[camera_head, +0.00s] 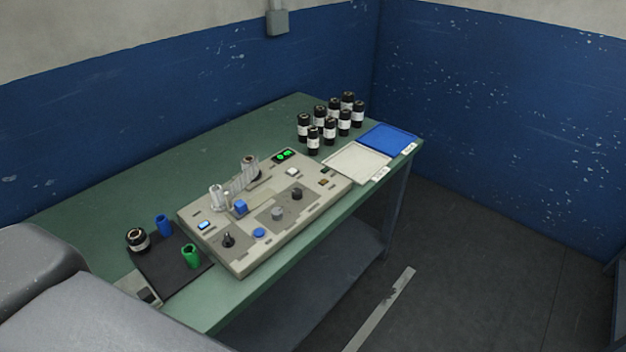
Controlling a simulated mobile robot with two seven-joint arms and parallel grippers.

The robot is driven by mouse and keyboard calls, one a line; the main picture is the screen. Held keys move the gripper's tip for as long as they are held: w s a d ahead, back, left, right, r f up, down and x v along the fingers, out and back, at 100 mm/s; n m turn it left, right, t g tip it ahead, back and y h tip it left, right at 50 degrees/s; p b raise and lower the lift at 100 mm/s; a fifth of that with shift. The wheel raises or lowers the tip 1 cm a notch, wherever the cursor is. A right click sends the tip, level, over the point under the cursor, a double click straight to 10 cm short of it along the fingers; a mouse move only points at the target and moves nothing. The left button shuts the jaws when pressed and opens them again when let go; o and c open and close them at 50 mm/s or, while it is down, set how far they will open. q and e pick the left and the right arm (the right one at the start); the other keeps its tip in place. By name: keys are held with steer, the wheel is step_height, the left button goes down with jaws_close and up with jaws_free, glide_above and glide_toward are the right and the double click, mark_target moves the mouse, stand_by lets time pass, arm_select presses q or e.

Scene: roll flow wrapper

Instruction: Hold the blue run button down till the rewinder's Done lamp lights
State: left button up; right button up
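The rewinder (240,257) is a beige panel machine on the green table. A round blue button (259,232) sits near its front edge, with nothing touching it. A small light-blue lit rectangle (203,225) is at its left. A green lit display (284,155) is at the back right, with a whitish square (292,172) and an orange-brown square (323,182) nearby. The labels are too small to read, so I cannot tell which is the Done lamp. Neither of my grippers is in view.
Several black labelled canisters (330,130) stand at the back right, near a white tray (356,162) and a blue tray (388,138). The table's back left is clear.

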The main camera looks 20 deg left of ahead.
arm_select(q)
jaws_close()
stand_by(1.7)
